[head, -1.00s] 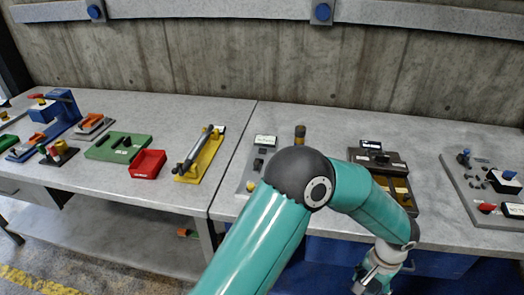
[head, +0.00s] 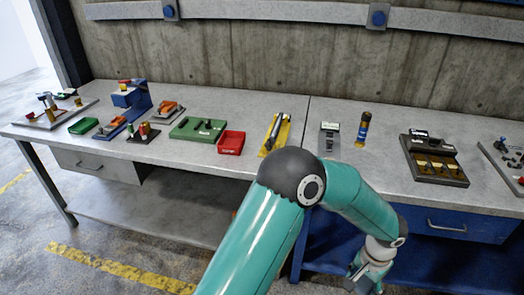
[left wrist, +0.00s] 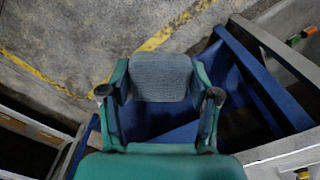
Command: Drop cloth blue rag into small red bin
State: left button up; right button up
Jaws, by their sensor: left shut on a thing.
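My left gripper (head: 368,280) hangs at the lower right of the head view, in front of the workbench's front edge and below its top. In the left wrist view its two fingers are shut on a grey-blue cloth rag (left wrist: 160,77), held between them over the floor. The rag cannot be made out in the head view. A small red bin (head: 231,142) stands on the left bench top, left of and well away from my gripper. My right gripper is in neither view.
A green tray (head: 198,129) stands left of the red bin, and a yellow holder with a dark tool (head: 275,134) stands right of it. A dark box (head: 434,158) and a blue drawer (head: 446,223) are at right. Floor at lower left is clear.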

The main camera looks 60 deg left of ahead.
aim_at(231, 150)
jog(key=u, duration=0.1)
jog(key=k, duration=0.35)
jog(key=u, duration=1.1)
jog(key=i, duration=1.05)
jog(key=u, duration=0.05)
